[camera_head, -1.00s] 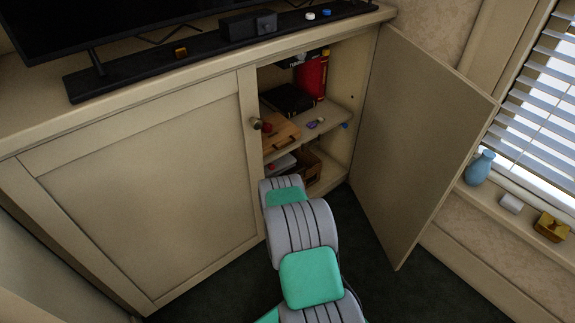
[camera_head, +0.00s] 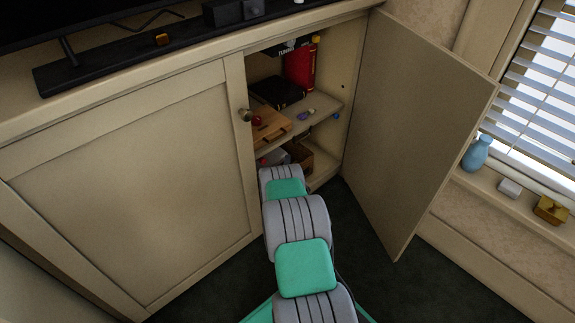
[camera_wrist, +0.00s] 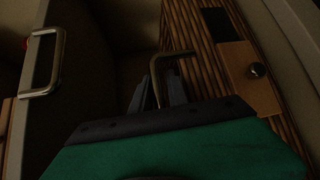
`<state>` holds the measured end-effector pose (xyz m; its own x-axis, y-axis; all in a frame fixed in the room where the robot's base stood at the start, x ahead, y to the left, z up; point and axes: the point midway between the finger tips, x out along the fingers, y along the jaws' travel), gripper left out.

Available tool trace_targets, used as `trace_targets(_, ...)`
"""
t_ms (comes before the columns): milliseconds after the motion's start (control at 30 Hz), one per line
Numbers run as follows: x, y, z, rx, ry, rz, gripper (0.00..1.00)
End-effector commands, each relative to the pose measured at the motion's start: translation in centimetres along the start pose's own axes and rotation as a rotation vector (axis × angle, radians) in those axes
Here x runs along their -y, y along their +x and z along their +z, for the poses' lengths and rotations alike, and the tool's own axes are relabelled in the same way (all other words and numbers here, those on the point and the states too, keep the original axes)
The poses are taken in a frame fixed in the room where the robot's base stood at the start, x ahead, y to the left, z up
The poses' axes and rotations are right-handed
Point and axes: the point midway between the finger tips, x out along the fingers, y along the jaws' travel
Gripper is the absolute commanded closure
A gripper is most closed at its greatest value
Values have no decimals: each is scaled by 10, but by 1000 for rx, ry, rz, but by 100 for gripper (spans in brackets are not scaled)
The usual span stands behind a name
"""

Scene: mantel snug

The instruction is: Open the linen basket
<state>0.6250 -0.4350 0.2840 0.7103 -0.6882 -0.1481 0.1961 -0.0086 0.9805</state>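The linen basket appears to be the brown ribbed, wicker-like box (camera_wrist: 184,32) in the wrist view. In the head view, a brown box (camera_head: 301,155) low in the open cupboard may be the same one. A bent brass-coloured handle (camera_wrist: 176,55) stands at its left edge. My gripper (camera_wrist: 160,88) has its two dark fingers close together around the lower part of this handle. Shade hides whether they press on it. In the head view, my arm reaches into the lower cupboard and hides my gripper.
The cupboard's right door (camera_head: 418,125) stands wide open; the left door (camera_head: 130,190) is shut. The shelf (camera_head: 318,122) above holds a wooden board (camera_head: 270,128) and books. In the wrist view, a dark panel with a metal handle (camera_wrist: 45,62) is at left, and a wooden piece with a knob (camera_wrist: 256,72) at right.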

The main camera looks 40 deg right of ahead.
Motion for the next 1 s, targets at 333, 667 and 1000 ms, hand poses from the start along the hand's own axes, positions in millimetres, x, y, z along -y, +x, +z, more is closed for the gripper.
trace_targets(333,-1,-1,-2,-2,0,1,100)
trace_targets(667,0,-1,-1,-1,0,0,100)
trace_targets(1000,0,-1,-1,-1,0,0,100)
